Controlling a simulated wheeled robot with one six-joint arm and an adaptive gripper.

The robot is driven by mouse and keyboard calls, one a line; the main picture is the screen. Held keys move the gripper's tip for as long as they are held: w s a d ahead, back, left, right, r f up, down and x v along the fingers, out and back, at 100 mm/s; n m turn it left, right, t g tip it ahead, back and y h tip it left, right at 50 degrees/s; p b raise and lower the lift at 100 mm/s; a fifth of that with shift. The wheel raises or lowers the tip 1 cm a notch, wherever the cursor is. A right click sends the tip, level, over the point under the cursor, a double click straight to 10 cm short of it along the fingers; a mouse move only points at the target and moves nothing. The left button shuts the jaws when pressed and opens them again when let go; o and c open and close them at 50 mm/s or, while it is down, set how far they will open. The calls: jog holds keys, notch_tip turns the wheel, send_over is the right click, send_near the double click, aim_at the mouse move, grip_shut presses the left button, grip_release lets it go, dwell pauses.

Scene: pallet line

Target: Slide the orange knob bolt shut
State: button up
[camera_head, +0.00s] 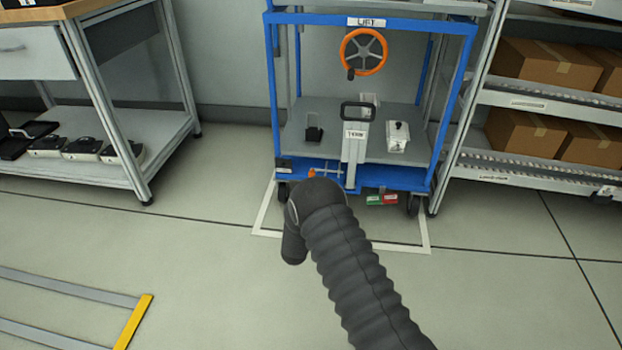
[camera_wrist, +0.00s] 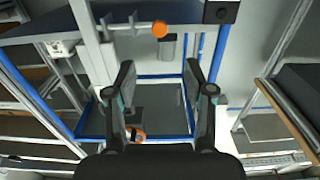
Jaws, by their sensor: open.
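The orange knob (camera_head: 312,172) of the bolt shows low on the front of the blue cart, just above my dark arm, which partly covers that area. In the wrist view, turned upside down, the orange knob (camera_wrist: 160,28) sits near the top, at the right end of a grey bolt rod (camera_wrist: 125,25). My gripper (camera_wrist: 159,80) is open and empty. Its two fingers stand apart, and the knob appears above the gap between the fingertips, not between them. The fingers are hidden in the head view. How far the bolt is slid is unclear.
The blue cart frame (camera_head: 272,95) carries an orange handwheel (camera_head: 363,52), a grey lever (camera_head: 354,150) and a white box (camera_head: 398,136). A red and green label (camera_head: 382,199) hangs low. A shelf with cartons (camera_head: 545,66) stands right, a workbench (camera_head: 95,100) left. The front floor is largely clear.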

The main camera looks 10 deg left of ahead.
jog(key=w+b, duration=0.1)
jog(key=w, duration=1.1)
jog(key=shift+d, duration=0.25)
grip_shut()
